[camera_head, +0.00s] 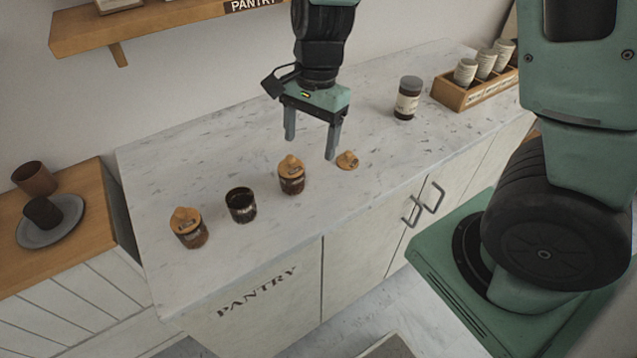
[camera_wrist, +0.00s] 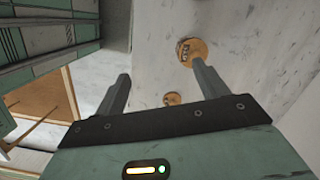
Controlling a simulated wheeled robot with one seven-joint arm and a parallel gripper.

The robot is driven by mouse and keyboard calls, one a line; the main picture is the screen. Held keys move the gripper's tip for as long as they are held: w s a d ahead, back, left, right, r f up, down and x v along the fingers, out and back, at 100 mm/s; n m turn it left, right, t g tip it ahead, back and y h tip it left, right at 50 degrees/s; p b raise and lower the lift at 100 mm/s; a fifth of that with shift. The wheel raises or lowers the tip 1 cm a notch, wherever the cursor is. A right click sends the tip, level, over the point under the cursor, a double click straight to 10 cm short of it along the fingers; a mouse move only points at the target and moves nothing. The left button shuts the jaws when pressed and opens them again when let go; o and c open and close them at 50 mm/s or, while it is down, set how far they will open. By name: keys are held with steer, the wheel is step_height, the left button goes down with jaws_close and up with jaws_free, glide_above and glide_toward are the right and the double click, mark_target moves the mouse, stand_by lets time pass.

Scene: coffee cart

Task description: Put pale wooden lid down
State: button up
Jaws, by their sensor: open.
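A tan wooden lid (camera_head: 347,160) with a raised knob lies by itself on the marble counter (camera_head: 235,270), near its front edge. My gripper (camera_head: 311,149) is open and empty above the counter, with its fingers pointing down, just left of and behind this lid in the head view. An open dark jar (camera_head: 241,206) stands without a lid. Jars with similar lids stand on either side of it, one at left (camera_head: 188,228) and one at right (camera_head: 291,176). The wrist view shows two round tan lid tops (camera_wrist: 192,50); I cannot tell which ones.
A dark jar with a pale label (camera_head: 407,98) stands farther back. A wooden box with several pale cups (camera_head: 480,80) is at the back right. A wooden shelf (camera_head: 165,28) hangs on the wall. A plate with a dark cup (camera_head: 50,220) is at left. The counter's left rear is clear.

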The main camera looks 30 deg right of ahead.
steer(key=s+a+r+n, duration=0.3)
steer(key=s+a+n, duration=0.2)
steer(key=s+n, duration=0.4)
steer(key=s+a+r+n+h, duration=0.1)
steer(key=s+a+r+n, duration=0.2)
steer(key=s+n, duration=0.6)
steer(key=a+n, duration=0.2)
steer(key=n, duration=0.1)
steer(key=shift+a+t, duration=0.15)
steer(key=shift+t, duration=0.15)
steer(key=shift+w+f+b, duration=0.1)
steer(key=shift+f+b, duration=0.65)
